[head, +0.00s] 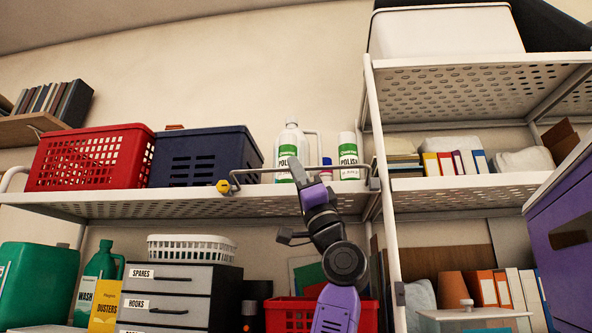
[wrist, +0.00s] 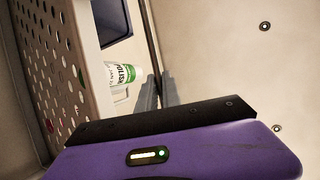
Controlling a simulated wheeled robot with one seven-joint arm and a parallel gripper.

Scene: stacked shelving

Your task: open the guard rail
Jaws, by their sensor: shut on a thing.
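The guard rail (head: 258,171) is a thin grey bar along the front edge of the upper shelf, in front of the polish bottles. A yellow knob (head: 223,187) sits at its left end, and its right end meets a bracket near the shelf post. My gripper (head: 296,168) reaches up from below to the rail's middle. In the wrist view, my gripper (wrist: 158,88) has its grey fingers closed around the dark rail (wrist: 150,38). The fingertips partly hide the gripped stretch.
Behind the rail stand a large polish bottle (head: 291,150) and a smaller polish can (head: 348,158). A navy crate (head: 205,158) and a red basket (head: 90,158) stand to the left on the perforated shelf (head: 120,204). A white upright post (head: 385,200) stands close on the right.

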